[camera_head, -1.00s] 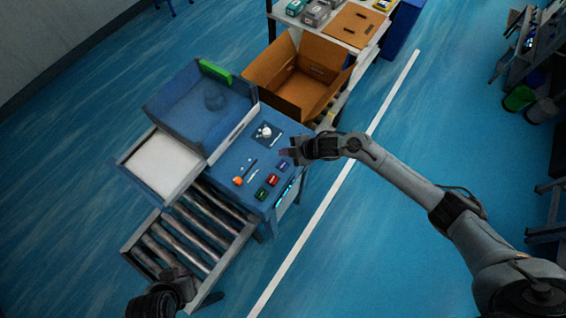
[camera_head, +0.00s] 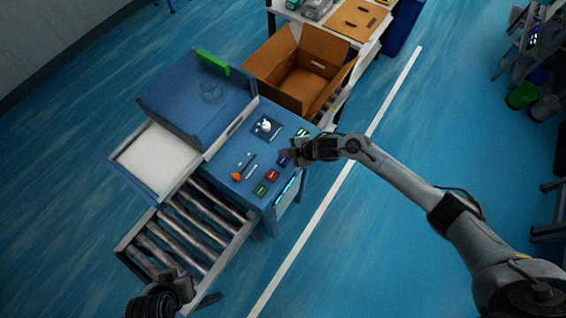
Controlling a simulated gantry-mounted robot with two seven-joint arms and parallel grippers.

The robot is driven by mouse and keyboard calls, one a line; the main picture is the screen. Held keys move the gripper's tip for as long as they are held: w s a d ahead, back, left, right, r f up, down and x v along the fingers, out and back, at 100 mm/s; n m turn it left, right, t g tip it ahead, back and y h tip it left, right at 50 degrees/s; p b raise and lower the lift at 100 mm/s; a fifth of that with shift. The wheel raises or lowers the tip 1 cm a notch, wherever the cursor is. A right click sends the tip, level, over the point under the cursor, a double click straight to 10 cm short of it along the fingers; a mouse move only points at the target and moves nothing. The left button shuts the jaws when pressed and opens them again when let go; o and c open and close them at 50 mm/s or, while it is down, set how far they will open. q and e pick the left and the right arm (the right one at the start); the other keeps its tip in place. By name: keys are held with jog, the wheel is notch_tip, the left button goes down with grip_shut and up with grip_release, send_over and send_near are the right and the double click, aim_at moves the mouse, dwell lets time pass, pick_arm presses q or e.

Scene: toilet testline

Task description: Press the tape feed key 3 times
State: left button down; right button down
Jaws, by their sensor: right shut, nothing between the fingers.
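A row of small keys sits on the blue workstation top (camera_head: 235,160): a green key (camera_head: 260,189), a red key (camera_head: 272,175) and a blue key (camera_head: 283,161). Their labels are too small to read, so I cannot tell which is the tape feed key. My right gripper (camera_head: 288,156) is shut and empty, its tips at or just above the blue key and partly covering it. Contact cannot be made out. My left gripper (camera_head: 190,290) is low at the left, beyond the roller conveyor's near end; its fingers are unclear.
A small screen (camera_head: 302,133) and a white fitting on a dark plate (camera_head: 265,126) sit behind the keys. A blue bin (camera_head: 190,100), white tray (camera_head: 150,160), roller conveyor (camera_head: 185,235) and open cardboard box (camera_head: 290,75) surround the top.

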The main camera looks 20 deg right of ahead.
aim_at(285, 162)
jog(key=shift+f+b, duration=1)
jog(key=shift+f, duration=0.8)
dwell(0.6)
jog(key=shift+f, duration=0.1)
jog(key=shift+f+b, duration=0.3)
dwell(0.4)
